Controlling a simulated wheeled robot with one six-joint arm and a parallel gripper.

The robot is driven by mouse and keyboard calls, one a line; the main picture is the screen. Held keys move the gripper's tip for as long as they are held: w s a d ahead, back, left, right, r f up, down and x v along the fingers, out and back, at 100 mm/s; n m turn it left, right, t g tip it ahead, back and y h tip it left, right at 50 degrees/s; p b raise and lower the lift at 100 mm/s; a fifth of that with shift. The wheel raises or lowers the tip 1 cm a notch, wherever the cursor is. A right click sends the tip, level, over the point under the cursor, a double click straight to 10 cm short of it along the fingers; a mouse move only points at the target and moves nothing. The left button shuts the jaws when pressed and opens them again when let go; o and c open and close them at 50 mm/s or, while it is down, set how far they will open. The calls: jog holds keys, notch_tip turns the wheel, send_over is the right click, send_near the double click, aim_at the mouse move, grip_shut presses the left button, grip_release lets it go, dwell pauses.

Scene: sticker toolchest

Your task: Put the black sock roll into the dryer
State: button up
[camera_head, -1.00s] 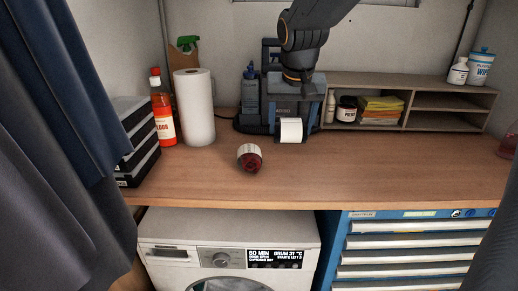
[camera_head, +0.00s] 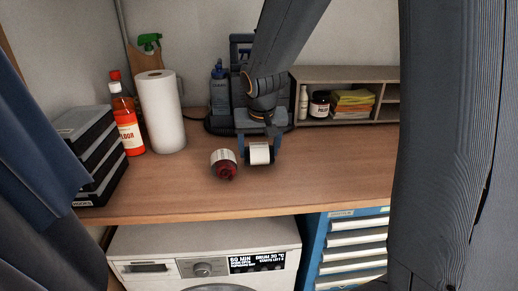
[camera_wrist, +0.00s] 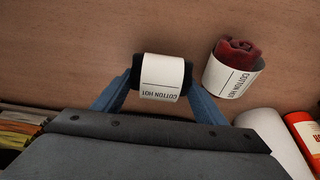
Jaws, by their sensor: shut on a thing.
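The black sock roll (camera_head: 259,154) wears a white paper band, and its dark ends show at the band's sides. In the wrist view the band on this roll (camera_wrist: 163,76) reads "COTTON HOT". My gripper (camera_head: 261,149) is shut on it, with one finger at each end; I cannot tell whether it clears the worktop. The dryer (camera_head: 203,254) is the white machine under the worktop's front edge. Its control panel with a dial and a lit display shows. Only the top of its round door is in view, and I cannot tell whether the door is open.
A dark red sock roll (camera_head: 224,165) with a similar white band lies close left of my gripper. Behind are a paper towel roll (camera_head: 161,112), an orange-red bottle (camera_head: 125,120) and stacked black cases (camera_head: 95,150). A blue drawer chest (camera_head: 350,248) stands right of the dryer.

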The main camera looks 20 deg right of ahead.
jog(key=shift+f, duration=0.35)
jog(key=shift+f, duration=0.1)
jog(key=o, duration=1)
jog(key=shift+o, duration=0.2)
